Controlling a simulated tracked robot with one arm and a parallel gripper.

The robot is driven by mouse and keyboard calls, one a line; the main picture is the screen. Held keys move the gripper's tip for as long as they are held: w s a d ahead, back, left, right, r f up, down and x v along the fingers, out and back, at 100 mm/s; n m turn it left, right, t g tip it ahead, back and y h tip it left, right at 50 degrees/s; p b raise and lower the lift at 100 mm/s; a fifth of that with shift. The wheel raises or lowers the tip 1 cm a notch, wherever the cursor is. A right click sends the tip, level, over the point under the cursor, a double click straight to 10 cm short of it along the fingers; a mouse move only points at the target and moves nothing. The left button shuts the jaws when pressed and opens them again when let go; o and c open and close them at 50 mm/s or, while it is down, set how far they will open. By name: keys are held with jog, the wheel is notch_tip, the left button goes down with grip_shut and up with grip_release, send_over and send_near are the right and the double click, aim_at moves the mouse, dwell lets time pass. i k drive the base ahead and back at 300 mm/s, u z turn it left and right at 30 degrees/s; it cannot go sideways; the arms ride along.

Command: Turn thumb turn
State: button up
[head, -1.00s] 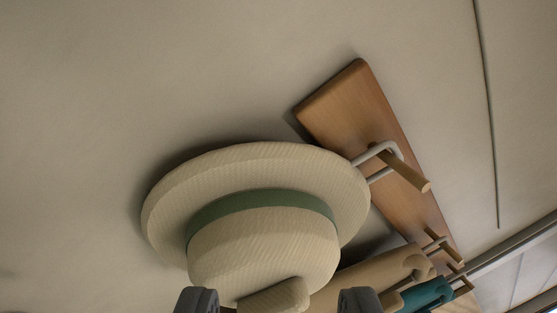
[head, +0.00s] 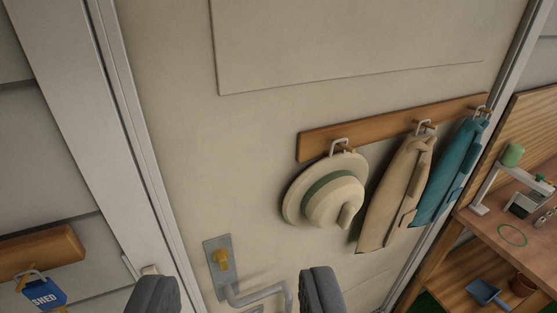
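The thumb turn (head: 220,260) is a small brass knob on a grey metal plate (head: 228,281) on the cream door (head: 262,160). A grey lever handle (head: 262,293) sticks out below it on the same plate. My gripper (head: 238,292) shows at the bottom edge with its two dark fingers wide apart and nothing between them that it holds. The thumb turn appears between and above the fingers, beyond them and apart from them.
A wooden rail (head: 380,128) on the door carries a straw hat (head: 328,190), a tan garment (head: 396,190) and a teal garment (head: 452,170). A wooden bench (head: 490,232) stands right. A blue shed tag (head: 42,293) hangs left of the door frame (head: 137,150).

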aim_at(220, 256)
jog(key=u, duration=0.1)
jog(key=k, duration=1.3)
jog(key=z, duration=0.45)
jog(key=i, duration=1.05)
